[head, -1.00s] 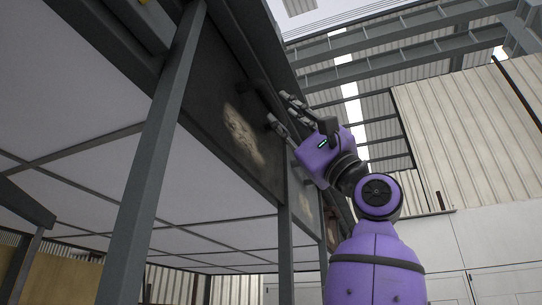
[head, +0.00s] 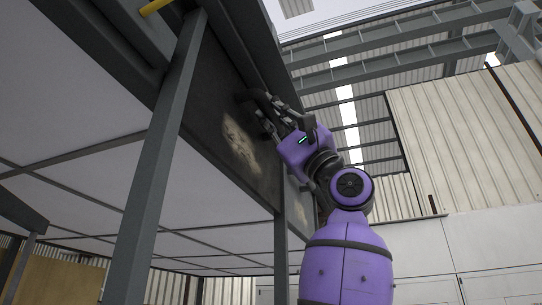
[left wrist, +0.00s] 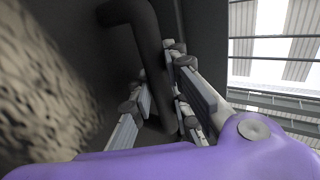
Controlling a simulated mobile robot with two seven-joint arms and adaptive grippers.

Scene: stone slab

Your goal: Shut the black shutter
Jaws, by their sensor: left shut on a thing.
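The black shutter (head: 203,112) is a dark panel under the upper edge of the frame, with a pale worn patch (head: 240,148) on its face. Its black bar handle (head: 246,96) stands out from the panel near its upper edge. My left gripper (head: 264,112) is at the handle, at the end of my purple arm. In the left wrist view, the handle (left wrist: 148,45) runs down between the fingers of the gripper (left wrist: 165,100), which are shut on it. The far end of the handle's grip is partly hidden by the fingers. My right gripper is out of view.
Grey posts (head: 150,185) stand in front of and below the shutter. A yellow bar (head: 155,7) is at the upper left. Roof beams (head: 410,57) cross overhead, and a pale corrugated wall (head: 470,140) is at the right. Open air lies to the right of my arm.

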